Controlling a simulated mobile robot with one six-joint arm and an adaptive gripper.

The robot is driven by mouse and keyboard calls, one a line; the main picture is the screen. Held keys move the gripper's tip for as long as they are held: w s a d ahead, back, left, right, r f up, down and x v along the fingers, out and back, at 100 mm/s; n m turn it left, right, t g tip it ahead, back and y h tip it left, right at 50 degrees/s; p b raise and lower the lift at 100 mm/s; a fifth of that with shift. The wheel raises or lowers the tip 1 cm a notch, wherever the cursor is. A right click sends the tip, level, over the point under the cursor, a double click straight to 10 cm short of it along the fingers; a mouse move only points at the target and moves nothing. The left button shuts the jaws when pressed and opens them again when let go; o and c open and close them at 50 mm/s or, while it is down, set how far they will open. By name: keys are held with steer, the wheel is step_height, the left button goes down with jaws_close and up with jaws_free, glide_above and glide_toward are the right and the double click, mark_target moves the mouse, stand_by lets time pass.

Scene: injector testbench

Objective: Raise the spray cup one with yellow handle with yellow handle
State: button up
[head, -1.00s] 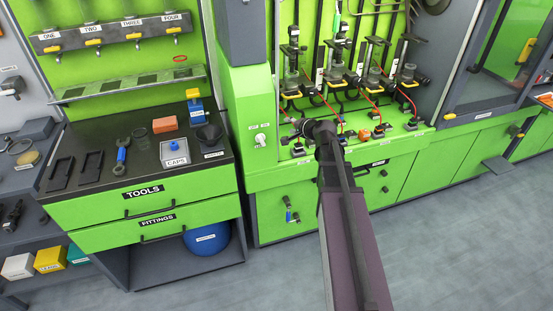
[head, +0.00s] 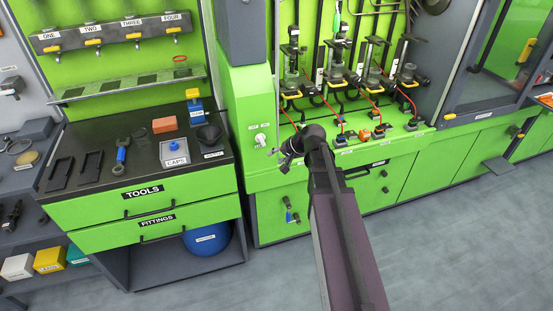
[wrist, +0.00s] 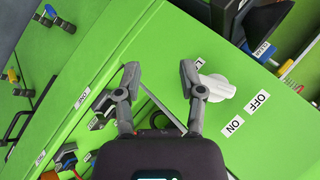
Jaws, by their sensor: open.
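Several spray cups with yellow handles stand in a row on the green test bench in the head view. The leftmost, which I take for spray cup one (head: 291,76), has its yellow handle (head: 291,96) at its lower front; its label is too small to read. My gripper (head: 287,158) is below and in front of it, by the bench's left end, holding nothing. In the wrist view my gripper (wrist: 160,72) has its fingers spread apart over the green panel. A white rotary knob (wrist: 217,88) marked ON and OFF lies just right of the right finger. No spray cup is clearly recognisable there.
The white knob (head: 260,140) is on the green left end of the bench, close to my gripper. Red cables (head: 327,104) and small connectors (head: 364,134) lie below the cups. A black-topped tool cabinet (head: 100,135) stands left. The grey floor (head: 450,240) is open.

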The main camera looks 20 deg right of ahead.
steer(key=shift+s+a+f, duration=0.15)
steer(key=shift+s, duration=0.05)
stand_by(0.3)
steer(key=m+t+h+p, duration=0.2)
steer(key=m+t+h, duration=0.3)
steer(key=m+t, duration=0.6)
glide_toward(295, 97)
steer(key=s+r+g, duration=0.1)
steer(key=s+r, duration=0.1)
steer(key=s, duration=0.1)
steer(key=shift+a+m, duration=0.1)
steer(key=shift+m, duration=0.3)
steer(key=shift+w+f+g, duration=0.1)
steer(key=shift+w+g, duration=0.05)
steer(key=shift+g, duration=0.15)
steer(key=b+x, duration=0.3)
steer(key=x, duration=1)
steer(key=shift+w, duration=0.25)
jaws_close()
